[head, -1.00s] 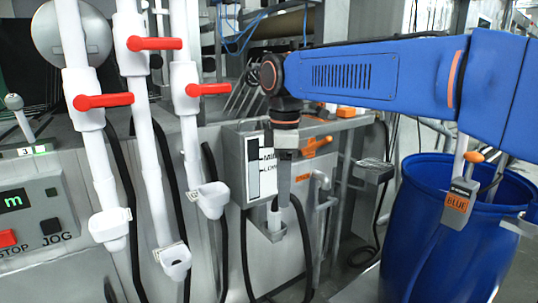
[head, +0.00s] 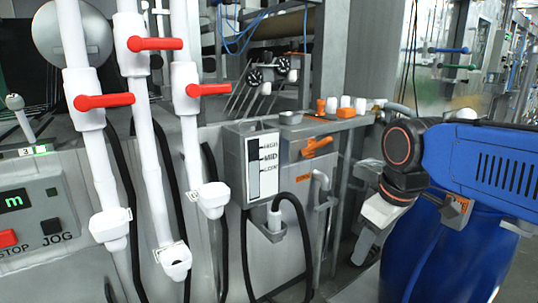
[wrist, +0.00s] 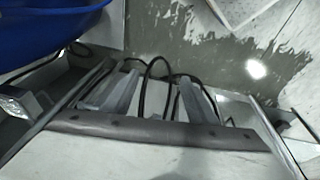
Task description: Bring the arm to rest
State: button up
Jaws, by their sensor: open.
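My blue arm comes in from the right edge of the head view, folded back over the blue drum (head: 440,255). My gripper (head: 362,248) hangs below the arm's dark wrist joint, tilted down and to the left, beside the drum. In the wrist view my gripper (wrist: 150,92) shows its two grey fingers apart, with nothing between them. Dark cables and the floor lie beyond the fingers. The drum's blue side (wrist: 45,25) is at the upper left of that view.
A level gauge box (head: 262,165) and an orange valve handle (head: 317,147) are left of my gripper. White pipes with red handles (head: 155,44) stand further left. A black hose (head: 305,240) hangs at the front. Wet floor (wrist: 215,55) shows in the wrist view.

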jog(key=s+d+f+m+t, duration=0.2)
jog(key=s+d+f+m, duration=0.5)
jog(key=s+f, duration=0.2)
jog(key=shift+s+f+h, duration=0.2)
jog(key=shift+f+h, duration=0.1)
jog(key=shift+f, duration=0.3)
